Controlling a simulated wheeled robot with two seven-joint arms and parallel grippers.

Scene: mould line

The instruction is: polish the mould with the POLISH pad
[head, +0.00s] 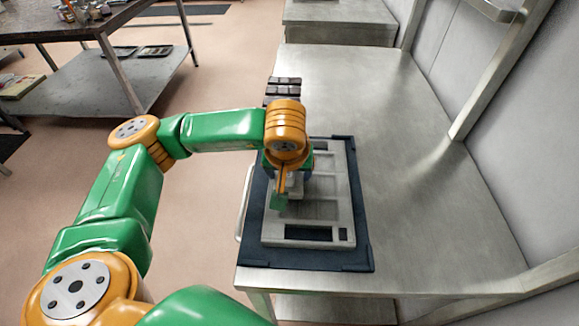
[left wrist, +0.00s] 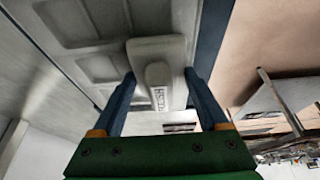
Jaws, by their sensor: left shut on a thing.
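The mould (head: 346,205) is a pale grey plate with several shallow recesses and dark openings. It lies flat on a dark mat (head: 362,258) on the steel bench. My left gripper (head: 284,185) points down over the mould's left half. Its blue fingers (left wrist: 159,76) are shut on a pale grey pad (left wrist: 158,92), one finger on each side of its grip. The grip carries small lettering that I cannot read surely. The pad's flat base (left wrist: 158,50) is at the mould's face; whether it touches is hard to tell. My right gripper is not in view.
Several dark blocks (head: 283,88) stand in rows on the bench behind the mat. The steel bench (head: 420,190) is clear to the right, up to a wall and metal frame. A dark-topped table (head: 95,20) stands across the floor at the back left.

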